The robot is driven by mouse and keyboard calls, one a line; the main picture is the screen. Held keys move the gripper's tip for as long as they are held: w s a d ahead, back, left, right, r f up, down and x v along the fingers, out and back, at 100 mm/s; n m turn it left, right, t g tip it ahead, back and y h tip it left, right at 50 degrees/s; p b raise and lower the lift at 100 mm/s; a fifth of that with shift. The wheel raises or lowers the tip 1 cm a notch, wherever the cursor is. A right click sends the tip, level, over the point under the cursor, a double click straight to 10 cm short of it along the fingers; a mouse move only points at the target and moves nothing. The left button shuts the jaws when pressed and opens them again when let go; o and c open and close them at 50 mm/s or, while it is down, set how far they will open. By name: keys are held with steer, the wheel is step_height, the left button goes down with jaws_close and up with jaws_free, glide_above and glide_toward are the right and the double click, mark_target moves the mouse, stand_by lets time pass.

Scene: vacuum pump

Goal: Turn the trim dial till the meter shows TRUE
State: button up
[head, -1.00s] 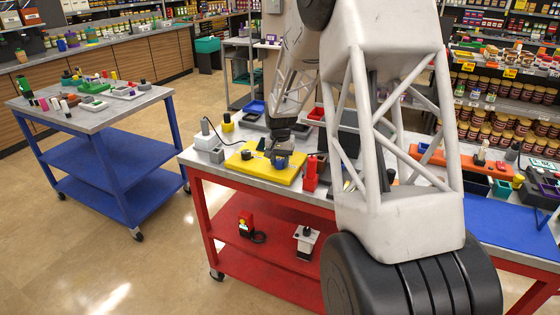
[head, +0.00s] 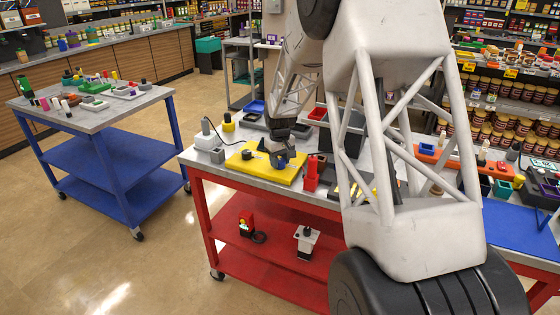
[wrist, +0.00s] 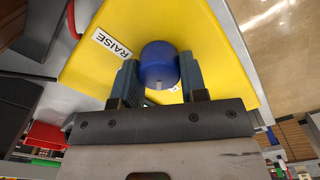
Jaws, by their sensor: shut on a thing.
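The trim dial (wrist: 158,62) is a round blue knob with a pale mark on its rim, on a yellow panel (wrist: 90,70). My gripper (wrist: 157,80) is shut on it, with one finger on each side, in the wrist view. A white label reading RAISE lies beside the dial on the panel. In the head view the yellow panel (head: 240,166) lies on the bench, and my gripper (head: 279,160) is low over its right part, mostly hiding the dial. A small dark round part (head: 248,154) sits left of it. I cannot make out any meter reading.
A grey block (head: 217,156) and a white device with a cable (head: 206,138) stand left of the panel. A red object (head: 311,174) stands close to its right edge. A yellow-topped item (head: 228,122) and trays are behind.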

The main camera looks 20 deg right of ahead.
mark_target(280, 160)
steer(key=shift+r+n, duration=0.1)
steer(key=shift+n, duration=1.4)
steer(key=o, duration=0.9)
steer(key=shift+r, duration=0.1)
steer(key=shift+r, duration=3.8)
steer(key=shift+s+a, duration=0.1)
